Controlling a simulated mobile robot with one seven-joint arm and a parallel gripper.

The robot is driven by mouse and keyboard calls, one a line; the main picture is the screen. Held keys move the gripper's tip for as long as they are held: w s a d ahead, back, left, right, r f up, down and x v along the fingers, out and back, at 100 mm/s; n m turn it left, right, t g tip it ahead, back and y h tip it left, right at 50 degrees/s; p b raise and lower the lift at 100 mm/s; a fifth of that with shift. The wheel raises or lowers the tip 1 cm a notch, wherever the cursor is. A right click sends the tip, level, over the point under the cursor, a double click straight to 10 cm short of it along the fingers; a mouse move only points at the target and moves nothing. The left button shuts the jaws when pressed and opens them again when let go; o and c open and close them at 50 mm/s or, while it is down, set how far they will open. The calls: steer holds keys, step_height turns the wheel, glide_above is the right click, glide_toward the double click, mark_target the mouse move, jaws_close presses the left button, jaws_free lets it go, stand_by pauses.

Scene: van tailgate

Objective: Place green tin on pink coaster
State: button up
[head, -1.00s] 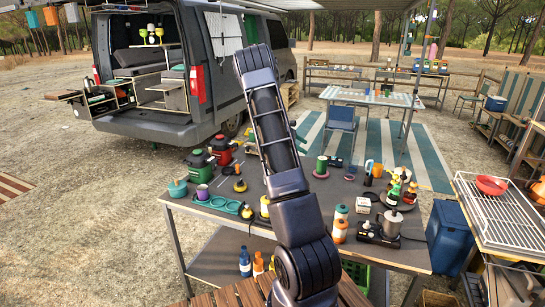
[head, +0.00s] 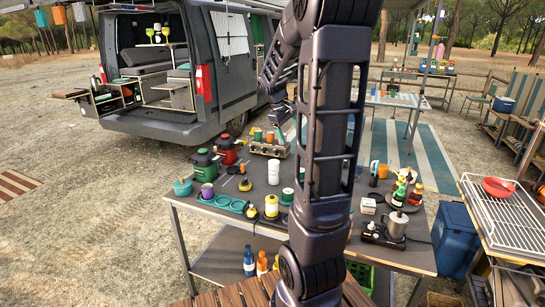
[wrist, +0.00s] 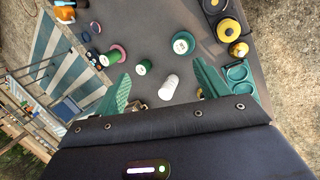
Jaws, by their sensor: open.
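In the wrist view a green tin (wrist: 108,58) appears to stand on a pink coaster (wrist: 119,48), left of my gripper (wrist: 160,74). My gripper's green fingers are spread, with nothing held between them. Another green cylinder (wrist: 142,67) stands nearer, in line with the space between the fingers. A white cylinder (wrist: 168,88) is close to it. A wider green-and-white round tin (wrist: 183,42) stands farther to the right. In the head view my arm covers the pink coaster and the tin on it.
A teal tray (head: 222,203), a purple cup (head: 207,190) and red and green lanterns (head: 228,150) occupy the table's left side. A moka pot (head: 396,226) on a stove and several bottles stand at the right. Yellow-topped items (wrist: 229,30) line the table edge.

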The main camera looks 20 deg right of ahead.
steer(key=s+a+r+m+t+y, duration=0.1)
steer(key=s+a+m+t+y, duration=0.1)
steer(key=s+a, duration=0.6)
steer(key=s+a+r+m+t+y, duration=0.1)
steer(key=s+a+m+t+y, duration=0.1)
steer(key=s+a, duration=0.6)
steer(key=s, duration=0.6)
steer(key=shift+s+a+r+m+t, duration=0.2)
steer(key=shift+s+r+m+t, duration=0.1)
steer(key=shift+r, duration=0.1)
